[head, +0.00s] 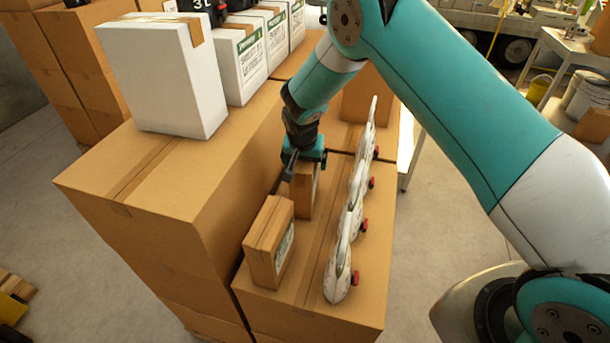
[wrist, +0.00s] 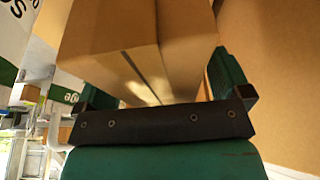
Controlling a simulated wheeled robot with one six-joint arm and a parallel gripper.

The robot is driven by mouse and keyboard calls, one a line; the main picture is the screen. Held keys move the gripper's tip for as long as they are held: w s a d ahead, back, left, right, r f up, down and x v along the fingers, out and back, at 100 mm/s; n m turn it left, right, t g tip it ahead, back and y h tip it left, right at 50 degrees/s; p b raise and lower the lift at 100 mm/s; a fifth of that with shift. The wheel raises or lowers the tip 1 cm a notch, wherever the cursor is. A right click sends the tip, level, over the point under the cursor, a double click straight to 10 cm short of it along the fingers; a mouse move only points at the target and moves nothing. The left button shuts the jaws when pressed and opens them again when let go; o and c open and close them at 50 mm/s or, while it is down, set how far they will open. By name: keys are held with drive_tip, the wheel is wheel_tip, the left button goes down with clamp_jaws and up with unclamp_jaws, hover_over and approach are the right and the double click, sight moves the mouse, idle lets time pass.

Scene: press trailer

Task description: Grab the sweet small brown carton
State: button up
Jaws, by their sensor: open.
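Two small brown cartons stand upright on the lower cardboard stack (head: 340,325). The nearer small carton (head: 265,245) has a green and white label on its right side. The farther small carton (head: 305,192) stands just behind it, under my gripper (head: 304,168). My gripper is open, at the top of the farther carton, and partly hides it. In the wrist view a brown carton (wrist: 130,50) with a taped seam fills the space between the fingers of my gripper (wrist: 165,85). I cannot tell whether the fingers touch it. No "sweet" wording is readable.
A taller cardboard stack (head: 150,185) rises close on the left, carrying a white box (head: 165,80). A larger brown box (head: 367,95) stands behind. Open floor lies to the right.

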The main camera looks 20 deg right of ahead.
drive_tip(key=shift+f, duration=0.25)
drive_tip(key=shift+f+b, duration=0.25)
drive_tip(key=shift+b, duration=0.2)
drive_tip(key=c, duration=1.7)
drive_tip(key=shift+w+r, duration=0.15)
clamp_jaws()
drive_tip(key=shift+r, duration=0.1)
